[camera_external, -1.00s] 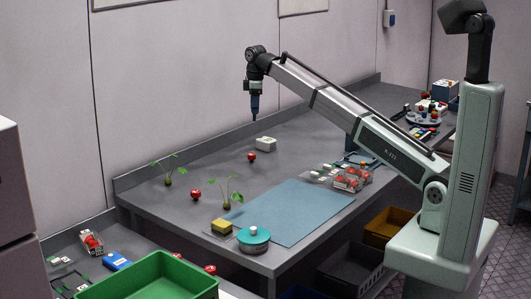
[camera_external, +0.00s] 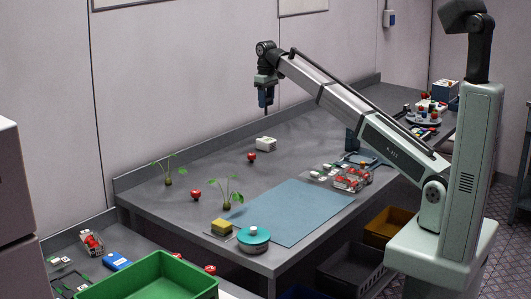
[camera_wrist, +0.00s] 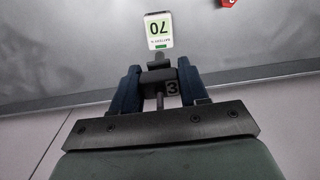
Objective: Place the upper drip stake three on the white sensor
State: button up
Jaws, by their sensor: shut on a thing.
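My gripper (camera_external: 266,102) is raised above the back of the grey table, near the wall. In the wrist view, its two dark blue fingers (camera_wrist: 158,72) are shut on a dark drip stake marked 3 (camera_wrist: 172,88). In the external view, the stake's thin dark tip (camera_external: 267,112) points down below the fingers. The white sensor (camera_external: 265,144) sits on the table below the gripper, apart from the stake. In the wrist view, the white sensor (camera_wrist: 158,30) shows a face reading 70 with a green strip.
A red berry (camera_external: 251,157) lies just in front of the sensor. Two seedlings (camera_external: 227,197), a yellow sponge (camera_external: 222,226), a teal round pot (camera_external: 253,236) and a blue mat (camera_external: 290,212) are nearer. Clear berry boxes (camera_external: 350,180) stand at right.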

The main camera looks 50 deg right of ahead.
jog(key=shift+f, duration=4.95)
jog(key=shift+f, duration=0.1)
jog(key=o, duration=1)
notch_tip(320, 180, up, 12)
jog(key=shift+r, duration=0.15)
